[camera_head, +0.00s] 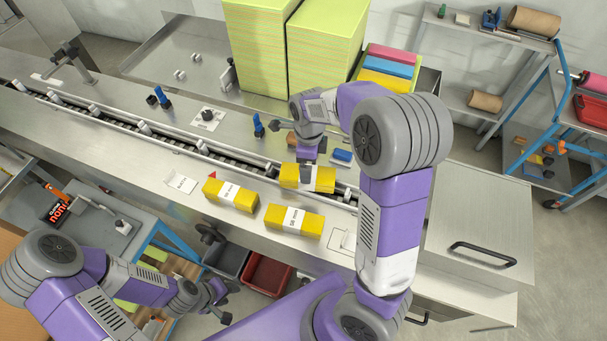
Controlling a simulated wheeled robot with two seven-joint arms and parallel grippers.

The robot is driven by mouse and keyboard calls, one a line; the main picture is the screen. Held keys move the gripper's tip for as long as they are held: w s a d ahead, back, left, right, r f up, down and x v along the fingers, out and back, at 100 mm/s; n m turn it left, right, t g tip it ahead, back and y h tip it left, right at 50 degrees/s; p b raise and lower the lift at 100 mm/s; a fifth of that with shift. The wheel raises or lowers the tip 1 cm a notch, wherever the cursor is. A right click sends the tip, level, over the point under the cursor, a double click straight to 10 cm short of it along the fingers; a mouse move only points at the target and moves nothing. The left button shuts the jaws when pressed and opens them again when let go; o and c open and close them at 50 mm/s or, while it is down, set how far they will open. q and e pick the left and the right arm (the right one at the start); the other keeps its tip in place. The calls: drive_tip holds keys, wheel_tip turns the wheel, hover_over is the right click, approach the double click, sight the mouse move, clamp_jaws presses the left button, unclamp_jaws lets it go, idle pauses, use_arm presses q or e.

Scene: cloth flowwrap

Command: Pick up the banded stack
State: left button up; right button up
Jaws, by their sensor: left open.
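Three yellow stacks with white paper bands lie on the steel machine top. One stack (222,190) is at the left, one (294,220) is nearer the front edge, and one (292,178) is beside the conveyor. My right gripper (308,167) points down over the stack beside the conveyor and covers part of it. Its fingertips are mostly hidden, so I cannot tell whether they touch or grip it. My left gripper (221,303) is open and empty, low in front of the machine, well apart from the stacks.
A conveyor channel (120,118) with upright pegs runs behind the stacks. Tall yellow-green sheet piles (262,50) stand at the back. A white label card (181,184) lies left of the stacks. A red bin (268,274) is below the front edge. A blue cart (540,100) stands at right.

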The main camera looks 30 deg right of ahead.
wheel_tip(320, 180, down, 7)
drive_tip(key=shift+r, duration=0.1)
drive_tip(key=c, duration=1)
